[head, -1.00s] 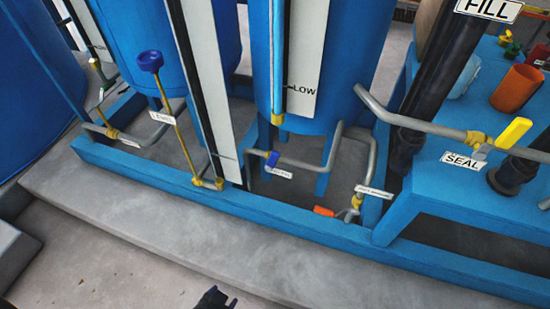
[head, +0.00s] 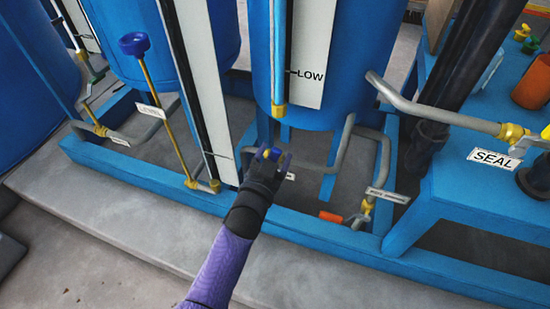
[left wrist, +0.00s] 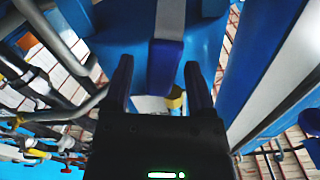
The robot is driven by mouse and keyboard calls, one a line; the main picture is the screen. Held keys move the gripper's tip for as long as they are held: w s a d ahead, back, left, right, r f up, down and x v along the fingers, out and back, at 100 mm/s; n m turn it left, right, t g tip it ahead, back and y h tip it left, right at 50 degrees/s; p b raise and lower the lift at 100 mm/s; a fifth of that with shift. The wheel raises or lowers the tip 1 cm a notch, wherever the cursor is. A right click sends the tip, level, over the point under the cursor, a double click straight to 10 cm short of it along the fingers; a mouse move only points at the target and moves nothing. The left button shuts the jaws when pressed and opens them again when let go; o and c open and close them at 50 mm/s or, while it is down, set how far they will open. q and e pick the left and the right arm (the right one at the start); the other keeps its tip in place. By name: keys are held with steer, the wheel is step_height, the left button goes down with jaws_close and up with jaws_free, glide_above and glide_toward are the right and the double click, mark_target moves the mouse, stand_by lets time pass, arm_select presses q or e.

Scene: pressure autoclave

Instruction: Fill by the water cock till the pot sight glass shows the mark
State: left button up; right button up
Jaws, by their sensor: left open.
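A cock with a blue handle (head: 272,153) sits on the grey pipe below the middle blue tank. In the left wrist view the blue handle (left wrist: 165,68) stands between my fingers. My left gripper (head: 270,162) is open around the handle, and I cannot tell whether it touches. Its fingers also show in the left wrist view (left wrist: 158,85). The label by this cock is mostly hidden by my gripper. A sight glass (head: 280,60) with a white board marked LOW (head: 309,90) stands on the middle tank. Its upper end is out of view. My right gripper is not in view.
A tall blue knob on a yellow rod (head: 134,44) stands left. An orange-handled valve (head: 331,216) lies low on the right, near the blue frame rail (head: 300,238). A yellow-fitted valve with a SEAL label (head: 493,159) is at right. The concrete step in front is clear.

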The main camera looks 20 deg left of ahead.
arm_select(q)
steer(key=shift+c, duration=0.3)
jaws_close()
stand_by(1.1)
